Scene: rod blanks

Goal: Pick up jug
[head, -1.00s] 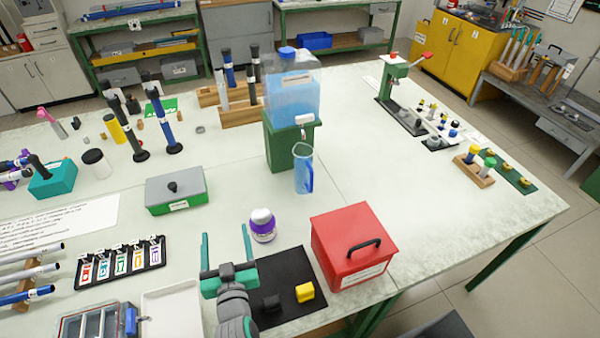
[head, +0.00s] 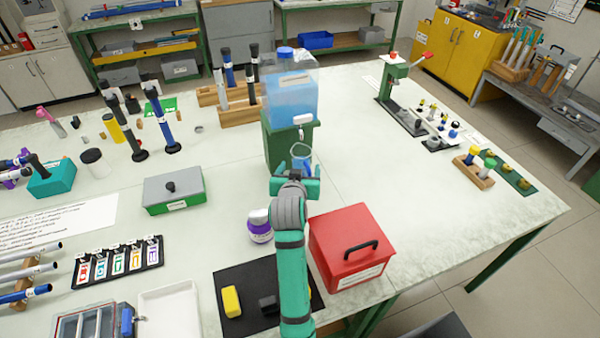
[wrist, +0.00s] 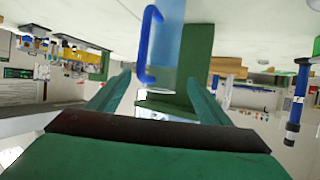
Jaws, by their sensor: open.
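The clear blue jug (head: 301,156) stands upright on the table in front of the green stand (head: 277,146) of the water dispenser. In the head view its lower part is hidden behind my gripper (head: 297,181). In the wrist view, which is upside down, the jug (wrist: 169,30) shows between and beyond my open fingers, with its dark blue handle (wrist: 145,45) on the left. My gripper (wrist: 157,88) is open and empty, close to the jug. I cannot tell whether the jug is between the fingertips.
The blue water tank (head: 291,90) has its tap just above the jug. A red box (head: 350,247) stands to the right of my arm, and a purple-labelled white bottle (head: 260,226) to its left. The tabletop right of the jug is clear.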

